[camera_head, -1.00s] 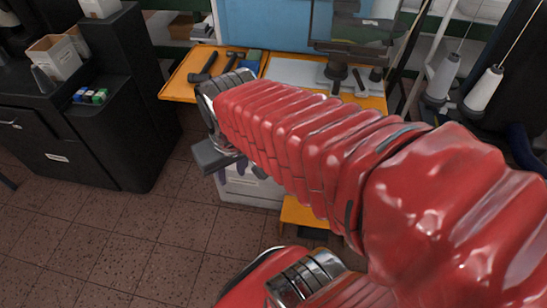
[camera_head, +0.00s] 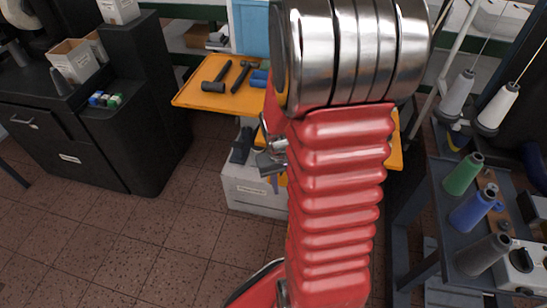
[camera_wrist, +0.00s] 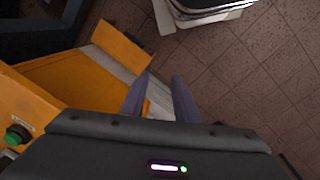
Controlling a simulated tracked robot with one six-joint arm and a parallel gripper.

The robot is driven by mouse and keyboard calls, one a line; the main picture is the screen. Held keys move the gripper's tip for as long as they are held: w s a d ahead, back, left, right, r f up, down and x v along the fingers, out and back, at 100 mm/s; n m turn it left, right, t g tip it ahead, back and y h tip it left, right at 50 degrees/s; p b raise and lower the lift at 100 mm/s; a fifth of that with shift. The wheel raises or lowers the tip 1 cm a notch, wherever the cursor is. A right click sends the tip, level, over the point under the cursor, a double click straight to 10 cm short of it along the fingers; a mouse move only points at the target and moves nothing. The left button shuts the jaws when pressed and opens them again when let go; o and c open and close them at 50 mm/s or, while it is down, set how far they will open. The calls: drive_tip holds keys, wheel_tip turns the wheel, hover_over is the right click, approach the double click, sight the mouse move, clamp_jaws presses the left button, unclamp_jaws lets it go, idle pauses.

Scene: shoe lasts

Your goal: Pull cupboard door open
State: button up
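A black cabinet (camera_head: 100,130) stands at the left in the head view. It has a metal handle (camera_head: 22,122) on its front and a small pale label, and its front looks closed. A white box-like unit (camera_head: 255,195) stands under the orange bench. I cannot tell which of these carries the cupboard door. In the wrist view my gripper (camera_wrist: 160,78) is open, its two grey-purple fingers apart, with a pale surface behind them and nothing held. In the head view my arm hides most of my gripper.
The orange bench (camera_head: 200,98) carries hammers (camera_head: 217,74). A rack with thread spools (camera_head: 470,210) stands at the right. A green button (camera_wrist: 17,136) shows on an orange surface in the wrist view. The tiled floor (camera_head: 130,235) at the left front is clear.

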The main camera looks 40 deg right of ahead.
drive_tip(key=d+f+t, duration=0.2)
drive_tip(key=d+f, duration=0.2)
drive_tip(key=f, duration=0.8)
drive_tip(key=d+f+t, duration=0.3)
drive_tip(key=d+f, duration=0.1)
drive_tip(key=f, duration=0.9)
drive_tip(key=d+f+t, duration=0.2)
drive_tip(key=d+f, duration=0.1)
drive_tip(key=f, duration=0.9)
drive_tip(key=w+d+r+t+h, duration=0.2)
drive_tip(key=w+r+t+h, duration=0.2)
drive_tip(key=r+t, duration=0.6)
wheel_tip(320, 180, up, 2)
drive_tip(key=shift+w+r+n+h, duration=0.2)
drive_tip(key=shift+w+n+h, duration=0.15)
drive_tip(key=shift+w, duration=0.8)
drive_tip(key=shift+w, duration=0.15)
drive_tip(key=x, duration=1.3)
drive_tip(key=shift+w+d, duration=0.15)
drive_tip(key=shift+w, duration=0.1)
